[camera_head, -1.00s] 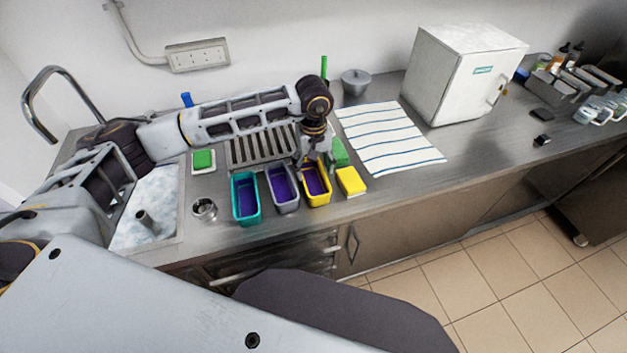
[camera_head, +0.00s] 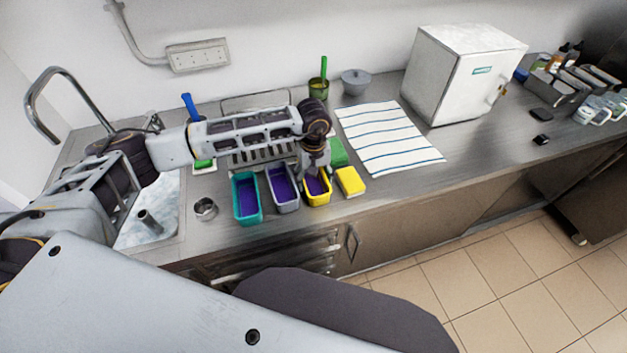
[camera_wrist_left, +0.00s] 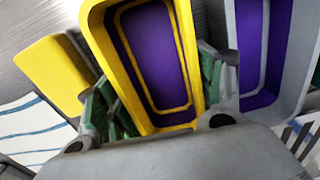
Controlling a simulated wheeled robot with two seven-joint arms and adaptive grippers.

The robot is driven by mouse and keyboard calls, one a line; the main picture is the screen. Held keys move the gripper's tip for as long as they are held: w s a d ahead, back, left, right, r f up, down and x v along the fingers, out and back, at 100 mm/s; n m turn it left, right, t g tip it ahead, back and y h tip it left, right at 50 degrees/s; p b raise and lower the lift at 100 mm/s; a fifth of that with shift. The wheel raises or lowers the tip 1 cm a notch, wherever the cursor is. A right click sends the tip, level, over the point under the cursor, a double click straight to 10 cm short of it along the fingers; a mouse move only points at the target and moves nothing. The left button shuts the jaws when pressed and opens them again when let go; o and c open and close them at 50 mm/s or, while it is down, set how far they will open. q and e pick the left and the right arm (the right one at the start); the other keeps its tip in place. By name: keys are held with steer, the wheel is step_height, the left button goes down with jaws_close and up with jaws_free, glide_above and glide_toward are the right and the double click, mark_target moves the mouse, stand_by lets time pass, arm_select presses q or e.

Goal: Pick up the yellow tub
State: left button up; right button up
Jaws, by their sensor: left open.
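The yellow tub (camera_head: 320,201) stands on the steel counter, at the right end of a row of tubs, with a purple inside. In the left wrist view the yellow tub (camera_wrist_left: 188,40) fills the middle. My left gripper (camera_head: 314,174) points down at the tub and partly hides its far end. In the left wrist view my left gripper (camera_wrist_left: 158,95) is open, with one green-padded finger on each side of the tub's near end. I cannot tell whether the fingers touch its walls. My right gripper is not in view.
A grey tub (camera_head: 283,206) stands close on the left, then a teal tub (camera_head: 248,216). A yellow block (camera_head: 350,181) lies close on the right, and a green block (camera_head: 338,152) behind. A striped cloth (camera_head: 385,137) and white cabinet (camera_head: 458,80) stand further right.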

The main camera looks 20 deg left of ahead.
mark_target(314, 185)
arm_select(q)
steer(key=shift+f, duration=0.4)
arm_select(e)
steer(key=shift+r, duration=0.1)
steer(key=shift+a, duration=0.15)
arm_select(q)
steer(key=c, duration=0.7)
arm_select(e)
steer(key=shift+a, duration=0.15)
arm_select(q)
steer(key=shift+r, duration=0.15)
step_height(314, 185, up, 10)
steer(key=b, duration=0.2)
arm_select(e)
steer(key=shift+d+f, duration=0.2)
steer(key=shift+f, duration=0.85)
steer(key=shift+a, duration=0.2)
